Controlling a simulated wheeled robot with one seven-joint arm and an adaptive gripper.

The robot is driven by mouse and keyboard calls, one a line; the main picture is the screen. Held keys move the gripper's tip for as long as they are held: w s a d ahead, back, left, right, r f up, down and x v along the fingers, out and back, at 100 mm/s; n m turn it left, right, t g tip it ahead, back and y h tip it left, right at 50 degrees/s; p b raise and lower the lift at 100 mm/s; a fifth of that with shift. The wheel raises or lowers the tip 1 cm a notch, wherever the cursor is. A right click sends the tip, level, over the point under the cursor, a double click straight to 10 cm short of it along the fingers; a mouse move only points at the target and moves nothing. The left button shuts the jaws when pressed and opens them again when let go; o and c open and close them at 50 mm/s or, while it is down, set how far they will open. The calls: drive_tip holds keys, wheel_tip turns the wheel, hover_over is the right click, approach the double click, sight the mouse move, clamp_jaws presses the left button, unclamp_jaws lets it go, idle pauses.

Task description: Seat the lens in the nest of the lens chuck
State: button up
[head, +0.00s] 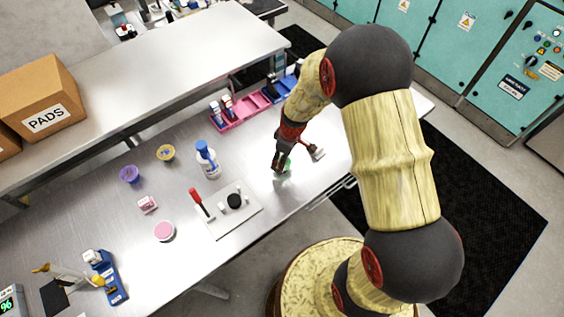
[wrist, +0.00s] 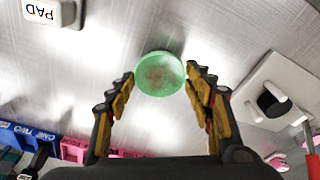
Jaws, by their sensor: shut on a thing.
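The lens is a pale green disc (wrist: 160,74); in the head view it shows as a small green patch (head: 286,167). My gripper (head: 281,168) is shut on it, the fingertips at its left and right edges in the wrist view (wrist: 160,80). The lens is over the bench; its exact height is hard to tell. The lens chuck is a pale plate (head: 245,222) with a black round part (head: 234,201) and a red-handled lever (head: 196,198), left of and nearer than my gripper. In the wrist view the chuck (wrist: 252,88) is at the right, apart from the lens.
A white PAD block (wrist: 42,12) lies on the bench, right of my gripper in the head view (head: 317,153). A blue-capped bottle (head: 207,160), pink rack (head: 238,113) and purple cup (head: 130,174) stand further back. Bare bench lies between gripper and chuck.

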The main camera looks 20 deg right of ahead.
drive_tip(key=shift+c, duration=0.9)
